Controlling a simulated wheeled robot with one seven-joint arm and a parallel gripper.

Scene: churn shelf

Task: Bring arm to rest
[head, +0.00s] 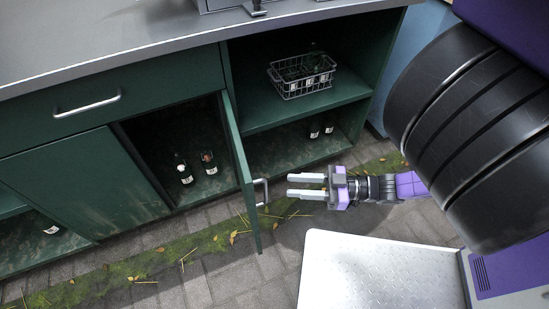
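My gripper (308,186) is in the head view, right of the middle. Its two pale fingers point left and stand apart, with nothing between them. The fingertips are a short way to the right of the metal handle (261,192) on the open green cabinet door (243,172), and a small gap seems to separate them. The arm reaches in from the right, its wrist low over the paving. The large black and purple links of my arm fill the upper right.
The open cupboard holds two dark bottles (183,168). A wire basket (302,75) of bottles sits on the open shelf (262,118), with more bottles (321,130) below. Grey counter (110,30) runs above. Paving (215,270) with a mossy strip lies in front.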

